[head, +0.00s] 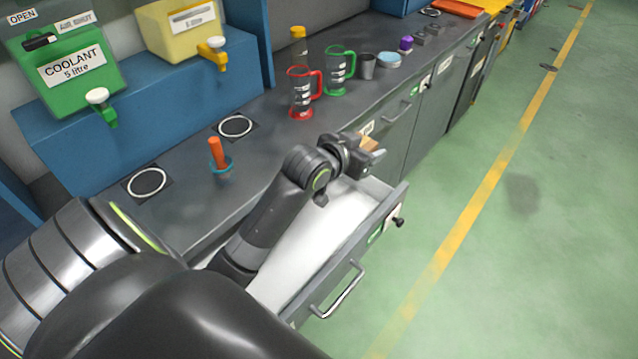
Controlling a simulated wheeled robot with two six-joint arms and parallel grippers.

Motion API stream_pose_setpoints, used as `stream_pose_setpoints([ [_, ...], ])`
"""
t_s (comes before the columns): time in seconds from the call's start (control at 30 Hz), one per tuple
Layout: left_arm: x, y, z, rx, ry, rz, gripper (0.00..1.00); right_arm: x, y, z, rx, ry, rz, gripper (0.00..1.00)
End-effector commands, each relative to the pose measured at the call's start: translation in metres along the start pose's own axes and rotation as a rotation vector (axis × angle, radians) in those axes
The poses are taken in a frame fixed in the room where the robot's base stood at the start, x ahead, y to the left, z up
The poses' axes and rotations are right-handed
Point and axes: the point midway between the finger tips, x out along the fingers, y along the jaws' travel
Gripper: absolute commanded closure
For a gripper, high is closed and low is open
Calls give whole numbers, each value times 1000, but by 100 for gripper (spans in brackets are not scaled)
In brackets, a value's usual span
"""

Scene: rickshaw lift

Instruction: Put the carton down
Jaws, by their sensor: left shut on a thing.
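My left gripper (371,157) is shut on a small tan carton (369,143), and only a bit of the carton shows past the fingers. The gripper and carton appear near the far end of the open drawer (318,232), by the counter's front edge. I cannot tell how high the carton is or whether it touches anything. The drawer's white inside looks empty where I can see it, but my left arm hides part of it. My right gripper is not in view.
On the grey counter (265,165) stand an orange peg in a blue ring (217,156), a red jug (300,93), a green jug (338,72) and a grey cup (367,66). Green and yellow tanks are behind. The drawer's handle (337,292) juts over open green floor.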

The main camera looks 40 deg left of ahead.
Motion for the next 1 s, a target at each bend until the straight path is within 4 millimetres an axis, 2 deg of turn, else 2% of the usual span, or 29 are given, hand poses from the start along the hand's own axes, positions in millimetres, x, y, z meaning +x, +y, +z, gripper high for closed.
stream_pose_setpoints([
  [0.03, 4, -14, 22, 2, -13, -3, 73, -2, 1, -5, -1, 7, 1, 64],
  [0.2, 9, -51, 72, -5, -9, -9, 73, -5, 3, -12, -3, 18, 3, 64],
  [0.4, 7, -74, 102, -13, 1, -22, 73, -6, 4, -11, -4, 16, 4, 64],
  [0.7, 26, -77, 150, -18, 2, -24, 73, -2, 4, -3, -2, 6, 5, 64],
  [0.87, 32, -77, 164, -15, 4, -24, 73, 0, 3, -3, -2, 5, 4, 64],
  [1.0, 40, -76, 183, -17, 3, -24, 73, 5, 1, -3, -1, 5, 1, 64],
])
